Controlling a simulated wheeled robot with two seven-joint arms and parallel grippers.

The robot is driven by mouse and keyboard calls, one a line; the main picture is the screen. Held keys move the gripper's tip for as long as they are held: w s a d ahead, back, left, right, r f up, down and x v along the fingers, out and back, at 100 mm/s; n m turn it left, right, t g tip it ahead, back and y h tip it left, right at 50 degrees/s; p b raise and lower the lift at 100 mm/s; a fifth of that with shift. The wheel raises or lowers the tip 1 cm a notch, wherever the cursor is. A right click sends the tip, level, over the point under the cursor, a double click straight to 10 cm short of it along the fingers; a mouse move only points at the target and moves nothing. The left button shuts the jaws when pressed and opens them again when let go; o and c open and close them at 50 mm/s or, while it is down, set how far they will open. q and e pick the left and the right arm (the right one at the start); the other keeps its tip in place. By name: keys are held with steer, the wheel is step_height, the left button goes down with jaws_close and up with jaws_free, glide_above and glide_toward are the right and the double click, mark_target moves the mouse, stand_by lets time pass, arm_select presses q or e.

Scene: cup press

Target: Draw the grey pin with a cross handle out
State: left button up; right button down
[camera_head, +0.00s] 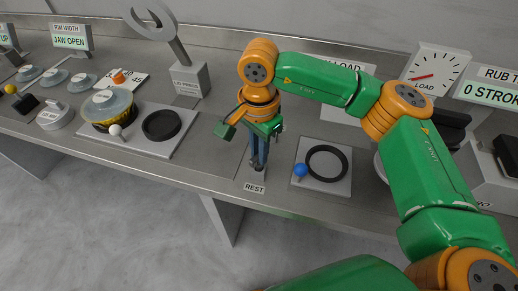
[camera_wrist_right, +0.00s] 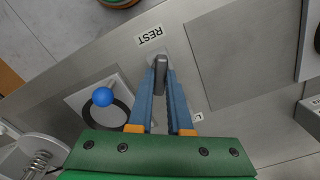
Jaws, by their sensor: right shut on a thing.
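My right gripper (camera_head: 257,163) points down over the pale block behind the REST label (camera_head: 255,188). In the right wrist view its blue fingers (camera_wrist_right: 163,80) are closed on the grey pin (camera_wrist_right: 161,68), whose upper part shows as a dark grey bar between the fingertips. The fingers cover much of it, and I cannot make out the cross shape of its handle or how deep its lower end sits. My left gripper is not in view.
Right of the gripper lies a plate with a black ring (camera_head: 328,162) and a blue ball (camera_head: 300,170). To the left are another black ring (camera_head: 162,125), a yellow-black striped cup (camera_head: 100,124) and a tall grey forked stand (camera_head: 187,77). The bench's front edge is close.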

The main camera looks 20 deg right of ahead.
steer(key=shift+f+b, duration=0.75)
steer(key=shift+f, duration=0.15)
steer(key=c, duration=0.8)
jaws_free()
steer(key=shift+o, duration=0.2)
steer(key=shift+r, duration=0.1)
step_height(320, 180, up, 6)
steer(key=shift+r+b, duration=0.15)
steer(key=shift+b, duration=0.25)
steer(key=shift+r, duration=0.35)
